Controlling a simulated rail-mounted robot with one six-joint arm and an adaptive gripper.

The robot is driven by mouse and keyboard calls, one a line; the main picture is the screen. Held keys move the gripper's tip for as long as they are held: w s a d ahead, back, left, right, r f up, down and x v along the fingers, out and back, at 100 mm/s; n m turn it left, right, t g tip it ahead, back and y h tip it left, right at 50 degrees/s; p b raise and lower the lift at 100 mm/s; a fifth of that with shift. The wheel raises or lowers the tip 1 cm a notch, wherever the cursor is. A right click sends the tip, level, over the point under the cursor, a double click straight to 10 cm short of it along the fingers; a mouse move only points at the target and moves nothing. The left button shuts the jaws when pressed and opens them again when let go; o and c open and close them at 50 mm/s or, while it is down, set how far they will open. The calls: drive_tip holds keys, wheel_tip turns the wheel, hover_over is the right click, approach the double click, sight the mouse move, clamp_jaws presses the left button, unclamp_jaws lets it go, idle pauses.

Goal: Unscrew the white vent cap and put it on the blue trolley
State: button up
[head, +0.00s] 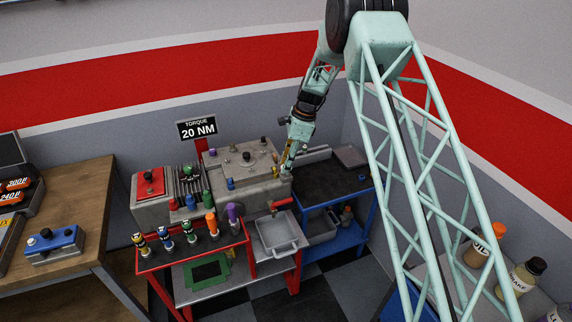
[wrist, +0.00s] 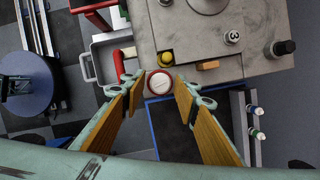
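The white vent cap (wrist: 159,83), round with a dark red rim, shows between my fingertips in the wrist view. In the head view, my gripper (head: 285,168) is at the right end of the tank (head: 225,160), beside the blue trolley (head: 338,184). The cap cannot be made out there.
A red bench (head: 187,256) with several coloured tools and a grey tray (head: 277,236) stands in front of the tank. A few small items sit at the trolley's back right; much of its top is clear. A wooden table (head: 75,205) is at left.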

drive_tip(key=shift+m, duration=0.5)
drive_tip(key=shift+m+t+p, duration=0.3)
drive_tip(key=shift+m+t, duration=0.1)
drive_tip(key=shift+m, duration=0.3)
drive_tip(key=shift+m, duration=0.4)
drive_tip(key=shift+s+m+t+p, duration=0.1)
drive_tip(key=shift+m+t+p, duration=0.2)
drive_tip(key=shift+m+p, duration=0.3)
drive_tip(key=shift+m, duration=0.3)
drive_tip(key=shift+r+m+p, duration=0.1)
drive_tip(key=shift+m+p, duration=0.3)
drive_tip(key=shift+p, duration=0.1)
drive_tip(key=shift+m+h, duration=0.3)
drive_tip(key=shift+m, duration=0.1)
